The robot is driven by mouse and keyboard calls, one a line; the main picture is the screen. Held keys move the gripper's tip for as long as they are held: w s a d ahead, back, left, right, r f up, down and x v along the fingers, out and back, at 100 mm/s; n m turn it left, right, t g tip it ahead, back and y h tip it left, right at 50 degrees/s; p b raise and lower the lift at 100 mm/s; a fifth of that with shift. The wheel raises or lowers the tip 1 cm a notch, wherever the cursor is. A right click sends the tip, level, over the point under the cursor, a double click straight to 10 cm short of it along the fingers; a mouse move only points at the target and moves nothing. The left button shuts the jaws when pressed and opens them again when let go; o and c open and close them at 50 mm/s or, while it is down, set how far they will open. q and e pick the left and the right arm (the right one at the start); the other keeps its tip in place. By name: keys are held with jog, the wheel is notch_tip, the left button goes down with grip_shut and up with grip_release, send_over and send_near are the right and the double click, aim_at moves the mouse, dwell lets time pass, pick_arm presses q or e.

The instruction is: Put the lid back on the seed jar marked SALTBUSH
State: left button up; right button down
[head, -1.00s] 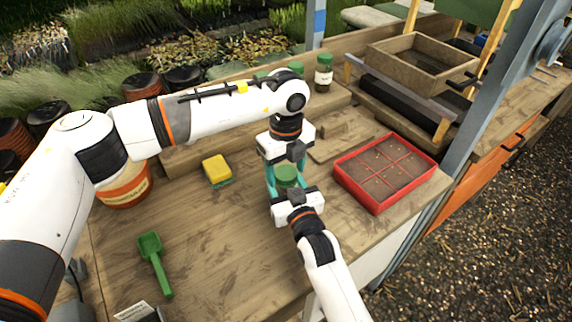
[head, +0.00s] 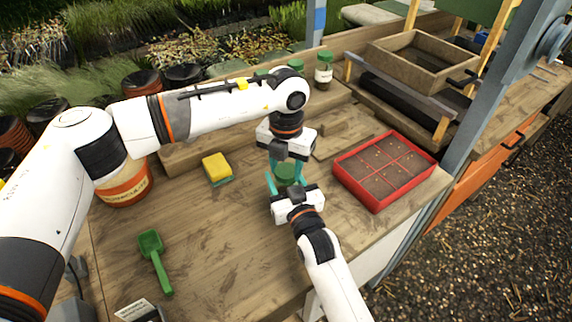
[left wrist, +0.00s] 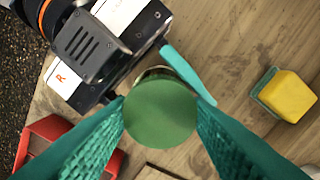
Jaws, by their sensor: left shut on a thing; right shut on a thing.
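My left gripper (head: 286,164) points down, shut on a round green lid (head: 286,170). In the left wrist view the lid (left wrist: 160,113) sits between the teal fingertips. My right gripper (head: 286,184) is shut on a glass jar under the lid; one teal finger and the jar's glass edge (left wrist: 152,72) show beside the lid in the left wrist view. The lid is over the jar, but I cannot tell whether it is seated or slightly above. The held jar's label is hidden, so I cannot read SALTBUSH.
A red seed tray (head: 385,170) stands close to the right. A yellow and green sponge (head: 216,167) and a green scoop (head: 153,258) lie to the left. Another green-lidded jar (head: 324,70) stands on the back ledge.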

pick_arm(q)
jog(key=m, duration=1.9)
jog(key=o, duration=1.2)
jog(key=shift+c, duration=0.2)
notch_tip(320, 180, up, 12)
